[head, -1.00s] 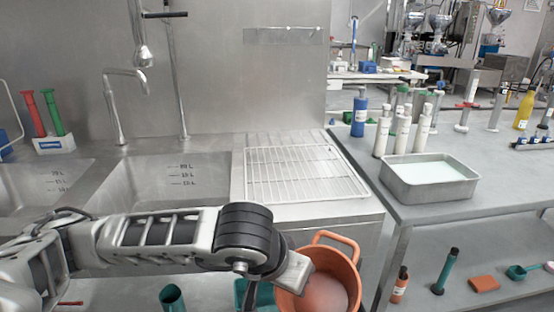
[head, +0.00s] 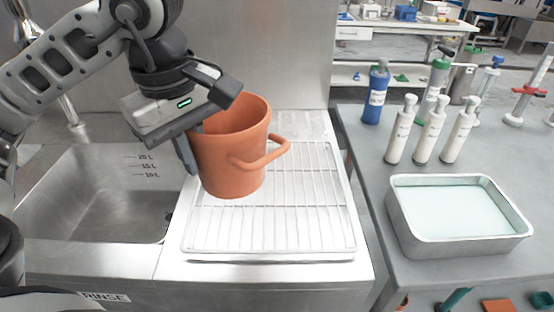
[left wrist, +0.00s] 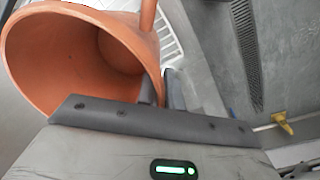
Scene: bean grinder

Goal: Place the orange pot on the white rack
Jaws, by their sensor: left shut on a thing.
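The orange pot (head: 230,160) is held in the air over the left part of the white rack (head: 310,205). It is nearly upright, slightly tilted, with one handle pointing right. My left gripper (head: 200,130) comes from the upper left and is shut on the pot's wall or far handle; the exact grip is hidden. In the left wrist view the pot's open mouth (left wrist: 75,60) fills the upper left, and part of the rack (left wrist: 172,40) shows behind it. The rack lies flat on the steel counter, and the pot hides its back left part. My right gripper is not in view.
A sink basin (head: 95,195) lies left of the rack. On the grey table to the right stand a metal tray of pale liquid (head: 455,215), several white bottles (head: 432,130) and a blue bottle (head: 376,95). A gap separates counter and table. The rack's surface is bare.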

